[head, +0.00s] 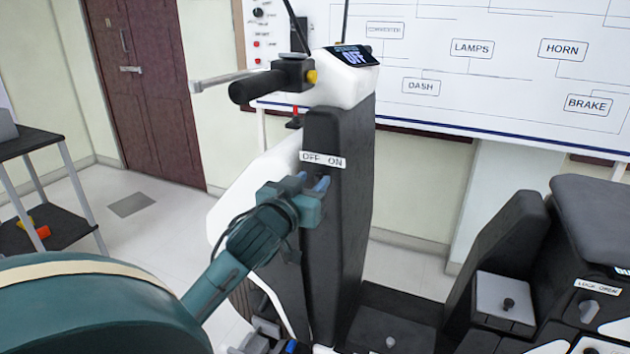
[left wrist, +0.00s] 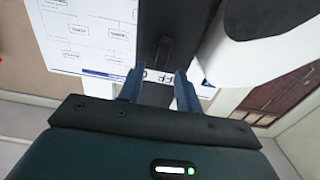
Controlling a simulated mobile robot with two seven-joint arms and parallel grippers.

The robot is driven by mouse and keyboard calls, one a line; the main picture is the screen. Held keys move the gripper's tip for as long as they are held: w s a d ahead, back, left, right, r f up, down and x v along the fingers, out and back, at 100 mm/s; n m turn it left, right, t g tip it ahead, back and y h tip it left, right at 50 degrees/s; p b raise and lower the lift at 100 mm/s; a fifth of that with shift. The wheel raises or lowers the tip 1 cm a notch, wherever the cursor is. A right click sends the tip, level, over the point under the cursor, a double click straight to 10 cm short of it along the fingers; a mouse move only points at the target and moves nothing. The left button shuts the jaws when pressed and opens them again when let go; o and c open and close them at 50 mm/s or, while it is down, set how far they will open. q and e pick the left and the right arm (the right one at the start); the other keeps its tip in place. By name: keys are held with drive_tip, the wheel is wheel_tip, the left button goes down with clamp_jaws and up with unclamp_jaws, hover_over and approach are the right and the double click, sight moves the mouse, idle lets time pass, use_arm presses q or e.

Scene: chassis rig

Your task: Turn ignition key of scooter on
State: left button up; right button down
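The scooter's dark front column (head: 340,235) carries a white OFF/ON label (head: 323,160). My left gripper (head: 312,182) is at the column just below this label, its blue fingers pointing at the column. In the left wrist view its two fingers are apart, with part of the label between them. A small dark upright piece (left wrist: 165,50), which looks like the ignition key, shows just beyond the fingertips and roughly between them. I cannot tell whether a finger touches it. In the head view the gripper hides it. The dash display (head: 355,57) appears to read OFF. My right gripper is not in view.
The handlebar grip (head: 258,87) and lever jut out left above the gripper. The dark seat (head: 600,215) and a panel with a lock knob (head: 588,311) are at the right. A whiteboard (head: 480,75) hangs behind. A dark shelf (head: 40,230) stands at the left.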

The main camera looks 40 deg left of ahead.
use_arm(q)
drive_tip(key=shift+x, duration=1.2)
drive_tip(key=shift+c, duration=0.5)
drive_tip(key=shift+f, duration=0.1)
clamp_jaws()
